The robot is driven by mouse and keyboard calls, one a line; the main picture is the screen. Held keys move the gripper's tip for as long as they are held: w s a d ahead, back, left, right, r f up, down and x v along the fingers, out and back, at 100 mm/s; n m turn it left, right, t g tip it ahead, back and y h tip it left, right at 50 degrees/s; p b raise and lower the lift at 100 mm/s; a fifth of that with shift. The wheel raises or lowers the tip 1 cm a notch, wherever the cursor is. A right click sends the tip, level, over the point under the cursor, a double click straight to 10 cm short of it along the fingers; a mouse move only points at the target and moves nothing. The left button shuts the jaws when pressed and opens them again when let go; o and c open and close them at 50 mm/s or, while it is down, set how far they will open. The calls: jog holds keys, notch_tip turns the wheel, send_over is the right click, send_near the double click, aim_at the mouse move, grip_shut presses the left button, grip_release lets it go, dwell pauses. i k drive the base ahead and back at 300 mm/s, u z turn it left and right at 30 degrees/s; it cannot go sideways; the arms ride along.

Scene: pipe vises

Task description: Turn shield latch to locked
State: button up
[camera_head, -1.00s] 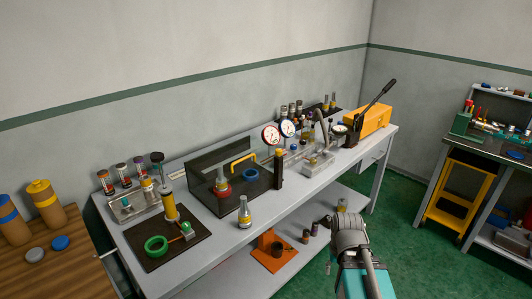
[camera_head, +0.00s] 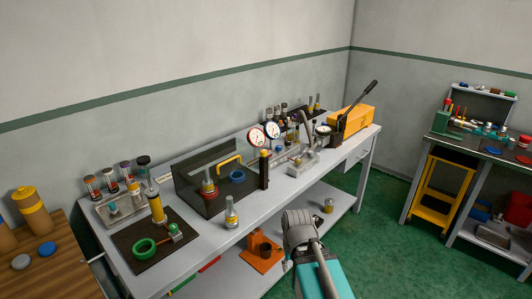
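A dark see-through shield box (camera_head: 190,165) with a yellow handle (camera_head: 230,160) stands on the grey workbench. A black upright post (camera_head: 264,172) with a yellow top stands at its right front corner. It may be the shield latch, but its locked or unlocked position is too small to tell. Inside the shield are a red-based part (camera_head: 209,190) and a blue ring (camera_head: 237,176). My arm rises from the bottom edge, in front of the bench and below the post. My gripper's fingers cannot be made out, and nothing of mine visibly touches the shield or post.
A flask (camera_head: 231,213) stands before the shield. A dark mat (camera_head: 135,262) with a green ring lies at left. Gauges (camera_head: 257,137) and a yellow machine with a long lever (camera_head: 350,119) stand behind and right. An orange bracket (camera_head: 262,262) sits below.

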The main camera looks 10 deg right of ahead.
aim_at(264, 154)
jog(key=i, duration=1)
